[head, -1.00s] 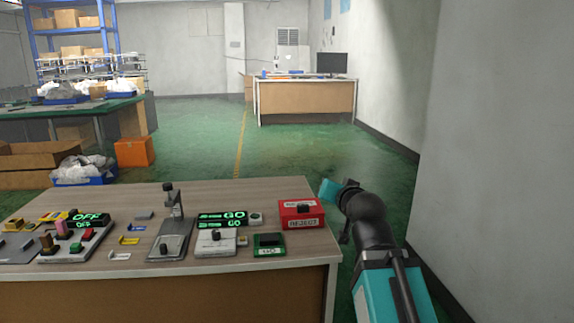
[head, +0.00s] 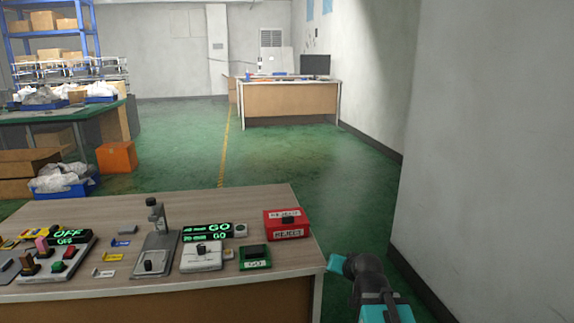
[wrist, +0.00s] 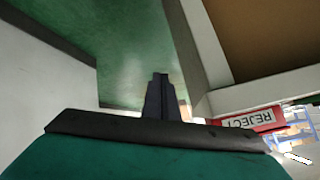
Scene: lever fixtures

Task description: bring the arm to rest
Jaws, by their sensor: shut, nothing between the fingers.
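My arm (head: 362,272) shows at the bottom right of the head view, beside the right edge of the fixture table (head: 240,203). A teal part of it points toward the table edge. My gripper (wrist: 160,78) shows in the wrist view with its dark fingers together and nothing between them. Green floor lies beyond the fingertips. The fingers cannot be made out in the head view.
The table bears a red REJECT box (head: 287,232), a green-framed box (head: 255,257), a grey lever fixture (head: 155,245) and lit GO and OFF displays. A white wall (head: 490,150) stands close on the right. Open green floor (head: 270,155) lies beyond the table.

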